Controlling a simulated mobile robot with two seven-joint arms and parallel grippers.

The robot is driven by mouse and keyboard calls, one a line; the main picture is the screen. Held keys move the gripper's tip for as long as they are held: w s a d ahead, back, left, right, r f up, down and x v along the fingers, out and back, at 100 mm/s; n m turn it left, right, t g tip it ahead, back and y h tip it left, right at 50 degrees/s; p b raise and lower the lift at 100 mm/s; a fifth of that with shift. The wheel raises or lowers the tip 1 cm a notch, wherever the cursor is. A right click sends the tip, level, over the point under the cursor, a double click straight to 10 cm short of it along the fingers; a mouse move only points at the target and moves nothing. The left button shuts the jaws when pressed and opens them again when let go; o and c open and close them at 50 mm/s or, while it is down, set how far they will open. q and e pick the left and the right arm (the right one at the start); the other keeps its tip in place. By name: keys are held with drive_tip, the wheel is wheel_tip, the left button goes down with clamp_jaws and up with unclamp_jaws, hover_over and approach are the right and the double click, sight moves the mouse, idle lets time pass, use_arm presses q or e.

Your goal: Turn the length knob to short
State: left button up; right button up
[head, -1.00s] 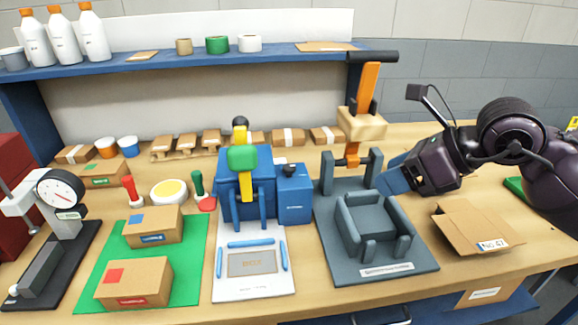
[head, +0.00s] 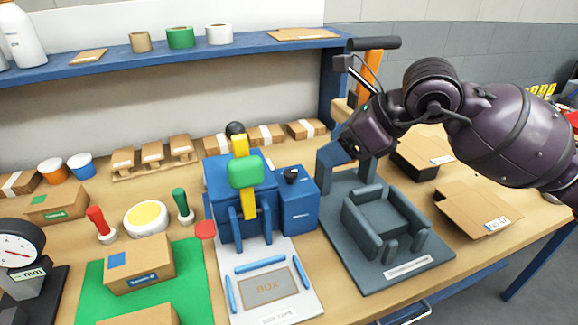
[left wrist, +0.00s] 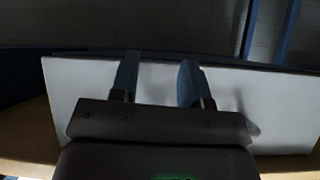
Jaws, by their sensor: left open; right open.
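A small black knob (head: 291,174) sits on top of the blue box (head: 291,203) at the right side of the blue press unit (head: 237,190). Its pointer direction is too small to read. My right gripper (head: 326,167) is in the head view, just right of the knob and apart from it. Its blue finger points left and down; the fingers overlap in this view, and it holds nothing visible. My left gripper (left wrist: 157,72) shows only in the left wrist view, its two fingers spread with nothing between them, in front of a pale panel (left wrist: 230,100).
The press unit has a yellow lever with a green block (head: 244,172) and a black ball. A dark grey fixture (head: 390,265) stands right of it, below my right arm. Flattened cardboard (head: 465,212) lies farther right. A green mat (head: 190,260) with boxes lies left.

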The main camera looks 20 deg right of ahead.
sight(292, 172)
drive_tip(key=b+x, duration=0.1)
drive_tip(key=x, duration=0.8)
drive_tip(key=shift+f, duration=0.15)
drive_tip(key=shift+w+a+f+b, duration=0.25)
drive_tip(key=shift+a+f+b, duration=0.05)
drive_tip(key=shift+f, duration=0.1)
